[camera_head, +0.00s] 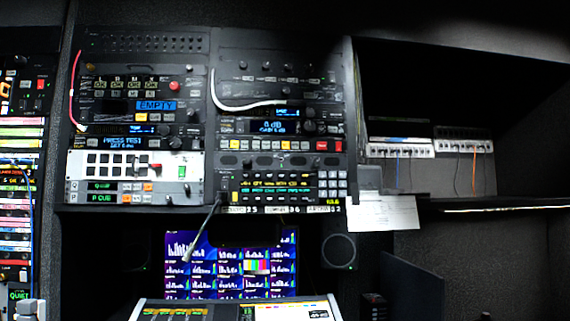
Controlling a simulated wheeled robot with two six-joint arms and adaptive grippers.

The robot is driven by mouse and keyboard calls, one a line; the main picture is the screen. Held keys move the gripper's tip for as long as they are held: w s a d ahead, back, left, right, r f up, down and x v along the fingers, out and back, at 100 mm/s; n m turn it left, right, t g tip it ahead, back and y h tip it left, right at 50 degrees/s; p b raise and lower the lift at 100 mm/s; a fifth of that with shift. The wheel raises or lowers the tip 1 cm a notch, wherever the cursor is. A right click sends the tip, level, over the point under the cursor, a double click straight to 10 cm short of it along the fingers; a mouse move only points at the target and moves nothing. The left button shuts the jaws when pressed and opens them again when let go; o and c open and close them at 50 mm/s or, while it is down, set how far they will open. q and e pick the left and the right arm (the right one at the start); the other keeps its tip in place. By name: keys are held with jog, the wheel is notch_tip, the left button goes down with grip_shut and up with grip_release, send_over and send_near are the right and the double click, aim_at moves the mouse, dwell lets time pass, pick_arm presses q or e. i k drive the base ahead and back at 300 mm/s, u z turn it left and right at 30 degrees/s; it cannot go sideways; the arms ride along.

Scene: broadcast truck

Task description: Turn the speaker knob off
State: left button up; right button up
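A round dark speaker (339,251) is mounted below the equipment rack, to the right of the lit monitor (205,250). No knob can be made out on this speaker. Several small round knobs show on the rack units above, such as a dark knob (310,112) beside a small blue display. Which of them is the speaker knob, and how it is set, I cannot tell. Neither gripper is in view. A pale grey part at the bottom left edge is too cut off to identify.
A control desk (235,308) stands below the monitor. A thin gooseneck (203,232) hangs in front of the monitor. White paper (384,212) hangs at the rack's right. Two grey units (400,148) with cables sit on the right shelf. A patch bay with a blue cable is at far left.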

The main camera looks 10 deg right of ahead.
aim_at(247, 159)
jog(key=u, duration=0.9)
jog(key=i, duration=0.75)
jog(key=z, duration=2.15)
